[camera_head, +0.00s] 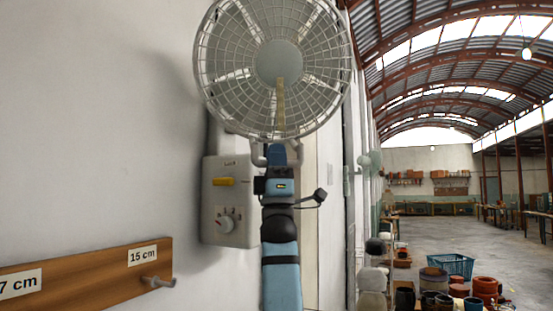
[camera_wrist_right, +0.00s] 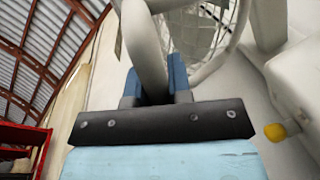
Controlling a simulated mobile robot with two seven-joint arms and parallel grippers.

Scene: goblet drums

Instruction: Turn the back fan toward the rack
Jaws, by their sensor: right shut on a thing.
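A grey fan (camera_head: 279,62) with a round wire cage is mounted high on the left wall, its cage facing me. It also shows in the right wrist view (camera_wrist_right: 196,30). My right gripper (camera_head: 277,154) is just below the cage, in front of the fan. In the right wrist view, its blue fingers (camera_wrist_right: 160,82) are shut on a pale grey bar (camera_wrist_right: 146,50) of the fan. A smaller fan (camera_head: 371,161) stands out from the wall farther back. I cannot tell which object is the rack. My left gripper is not in view.
A control box (camera_head: 229,201) with a yellow lever and a dial is behind my right arm. A wooden peg board (camera_head: 90,275) marked 7 cm and 15 cm is at lower left. Pots (camera_head: 484,290) and a blue crate (camera_head: 453,266) stand at right; open floor lies beyond.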

